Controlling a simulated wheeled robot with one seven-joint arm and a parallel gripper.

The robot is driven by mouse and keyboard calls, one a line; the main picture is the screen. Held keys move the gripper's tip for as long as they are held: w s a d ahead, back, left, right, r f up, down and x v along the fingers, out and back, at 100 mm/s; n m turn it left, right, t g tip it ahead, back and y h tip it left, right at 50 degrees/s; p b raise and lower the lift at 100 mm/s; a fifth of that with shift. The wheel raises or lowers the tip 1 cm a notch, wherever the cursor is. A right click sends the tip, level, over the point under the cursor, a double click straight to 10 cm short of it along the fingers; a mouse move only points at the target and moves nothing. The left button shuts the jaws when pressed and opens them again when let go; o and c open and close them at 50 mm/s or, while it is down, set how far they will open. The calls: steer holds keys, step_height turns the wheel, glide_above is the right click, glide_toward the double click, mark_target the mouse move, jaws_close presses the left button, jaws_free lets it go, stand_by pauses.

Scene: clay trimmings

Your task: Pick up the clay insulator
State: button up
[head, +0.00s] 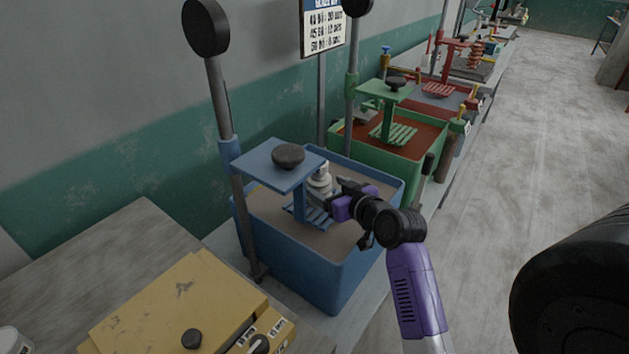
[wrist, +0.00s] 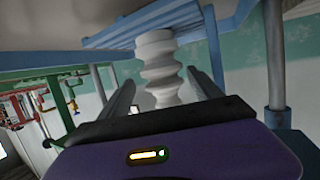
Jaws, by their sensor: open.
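The clay insulator (head: 319,179) is pale and ribbed. In the head view it stands in the blue bin, on a blue slatted rack (head: 318,217) under a blue plate, and its lower part is partly hidden. In the wrist view the insulator (wrist: 158,62) appears large, against the blue slats at the top. My gripper (head: 343,193) is open beside it, reaching in from the right. In the wrist view one finger lies on each side of the insulator, with visible gaps; I cannot tell whether either touches it.
The blue plate (head: 262,165) with a dark knob sits above the rack. The blue bin (head: 330,285) has raised walls, and a grey post stands at its left. A green bin (head: 425,165) stands behind. A yellow box (head: 175,305) is at front left.

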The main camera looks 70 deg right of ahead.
mark_target(314, 183)
steer(key=x, duration=0.2)
steer(key=p+x, duration=0.1)
steer(key=x, duration=0.2)
steer(key=f+x, duration=0.1)
steer(key=x, duration=0.1)
steer(key=shift+w+a, duration=0.1)
steer(key=shift+w, duration=0.1)
jaws_close()
